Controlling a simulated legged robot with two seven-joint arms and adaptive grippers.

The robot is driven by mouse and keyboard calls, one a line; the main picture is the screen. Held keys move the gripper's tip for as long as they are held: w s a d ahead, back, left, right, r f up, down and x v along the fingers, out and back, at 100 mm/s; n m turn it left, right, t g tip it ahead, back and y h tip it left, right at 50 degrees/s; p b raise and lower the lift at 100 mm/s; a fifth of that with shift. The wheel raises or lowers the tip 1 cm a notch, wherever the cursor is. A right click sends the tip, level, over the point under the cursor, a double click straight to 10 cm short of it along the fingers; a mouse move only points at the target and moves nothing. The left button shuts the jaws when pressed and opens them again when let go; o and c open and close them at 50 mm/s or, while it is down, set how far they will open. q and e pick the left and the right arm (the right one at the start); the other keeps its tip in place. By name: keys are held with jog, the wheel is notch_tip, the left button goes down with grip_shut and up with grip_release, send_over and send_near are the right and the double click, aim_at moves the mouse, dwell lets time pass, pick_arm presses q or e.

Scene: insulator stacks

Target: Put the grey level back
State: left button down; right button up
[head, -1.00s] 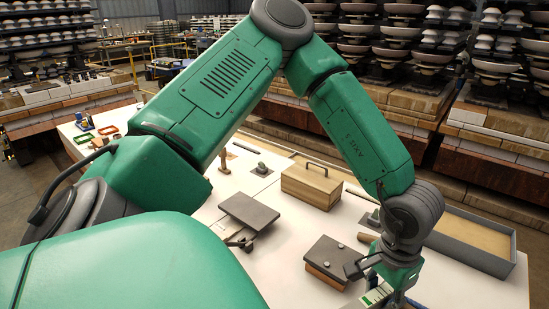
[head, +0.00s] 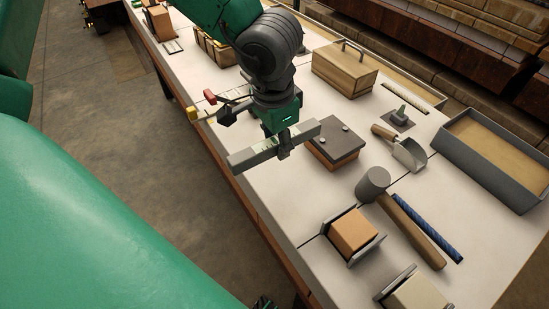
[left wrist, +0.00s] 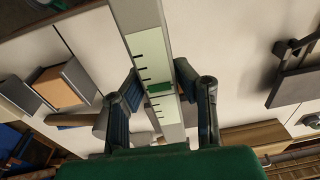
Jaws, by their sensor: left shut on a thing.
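The grey level (head: 246,158) is a long square bar with a pale green scale face. It is in my left gripper (head: 284,150), held across the jaws above the near edge of the white table. In the left wrist view the level (left wrist: 150,45) runs up the picture between the two fingers of the left gripper (left wrist: 163,97), which are shut on it. Its far end in the head view is close to a dark plate on an orange block (head: 335,148); I cannot tell whether they touch. My right gripper is not clearly seen.
A mallet (head: 373,184), a blue rod (head: 428,228), a scoop (head: 408,151) and two blocks in grey holders (head: 354,230) lie on the right part of the table (head: 300,200). A wooden box (head: 344,72) and a grey tray (head: 480,175) stand behind.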

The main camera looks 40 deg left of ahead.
pick_arm(q)
jog(key=b, duration=0.2)
send_over(277, 180)
jog(key=f, duration=0.2)
jog(key=a+f, duration=0.1)
jog(key=f, duration=0.1)
jog(key=shift+s+f, duration=0.2)
jog(key=shift+f, duration=0.1)
jog(key=shift+a+f, duration=0.1)
jog(key=shift+f, duration=0.25)
jog(key=f+b, duration=0.1)
jog(key=f, duration=0.1)
jog(key=f+b, duration=0.1)
jog(key=shift+d+f, duration=0.35)
jog(key=shift+d, duration=0.05)
jog(key=shift+d+f, duration=0.15)
jog(key=shift+f, duration=0.15)
jog(key=shift+w+d, duration=0.1)
jog(key=shift+r, duration=0.15)
pick_arm(e)
notch_tip(277, 180, down, 4)
jog(key=shift+w+a+f, duration=0.1)
jog(key=shift+a+f, duration=0.05)
